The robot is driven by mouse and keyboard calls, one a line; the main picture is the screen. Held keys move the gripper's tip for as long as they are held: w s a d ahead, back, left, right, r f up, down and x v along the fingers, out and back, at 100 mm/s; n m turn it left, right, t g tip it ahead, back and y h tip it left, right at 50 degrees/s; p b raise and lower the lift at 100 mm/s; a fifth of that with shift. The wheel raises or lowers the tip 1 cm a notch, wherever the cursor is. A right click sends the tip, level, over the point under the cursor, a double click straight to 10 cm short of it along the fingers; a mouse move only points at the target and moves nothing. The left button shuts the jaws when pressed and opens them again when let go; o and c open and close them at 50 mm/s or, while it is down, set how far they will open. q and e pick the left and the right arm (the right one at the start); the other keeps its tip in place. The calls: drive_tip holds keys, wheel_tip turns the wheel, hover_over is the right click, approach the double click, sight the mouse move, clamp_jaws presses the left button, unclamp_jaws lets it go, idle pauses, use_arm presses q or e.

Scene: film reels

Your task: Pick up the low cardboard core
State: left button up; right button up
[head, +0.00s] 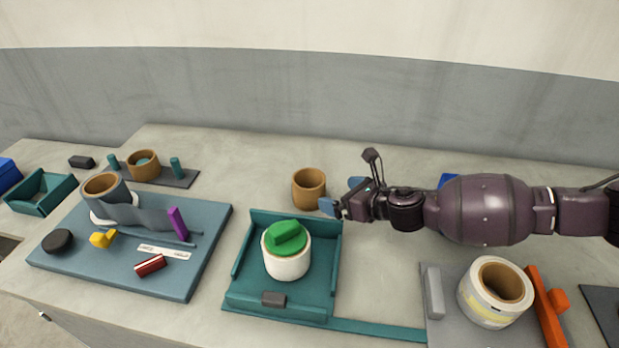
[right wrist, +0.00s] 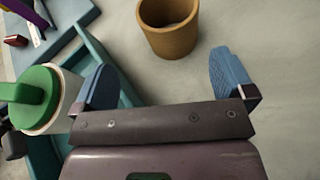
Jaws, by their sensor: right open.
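A low brown cardboard core (head: 308,190) stands upright on the bare counter, behind the teal tray. In the right wrist view the same core (right wrist: 168,42) sits ahead of the blue fingertips, between their lines and nearer the left finger. Another brown core (head: 143,165) stands on a dark base at the back left, around a teal post. My left gripper is not in view.
The teal tray (head: 330,262) holds a white roll with a green top (head: 287,238), close to my right gripper. A tape-wrapped roll (head: 494,291) stands on a grey plate at right. A blue board (head: 190,280) with several small items lies left. Counter behind the core is clear.

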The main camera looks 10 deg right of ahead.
sight(321, 187)
drive_tip(key=shift+w+d+f+n, duration=0.25)
drive_tip(key=shift+w+f+n, duration=0.1)
drive_tip(key=shift+w, duration=0.25)
drive_tip(key=x, duration=0.4)
drive_tip(key=shift+a+b, duration=0.15)
drive_tip(key=shift+b, duration=0.25)
drive_tip(key=shift+x, duration=0.8)
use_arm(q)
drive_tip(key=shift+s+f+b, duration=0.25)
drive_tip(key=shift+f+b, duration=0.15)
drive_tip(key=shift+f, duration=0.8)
use_arm(e)
drive_tip(key=shift+r+x, duration=0.15)
drive_tip(key=shift+x, duration=0.95)
drive_tip(key=shift+r+x, duration=0.15)
drive_tip(key=shift+x, duration=0.9)
drive_tip(key=shift+w, duration=0.2)
drive_tip(key=c, duration=0.6)
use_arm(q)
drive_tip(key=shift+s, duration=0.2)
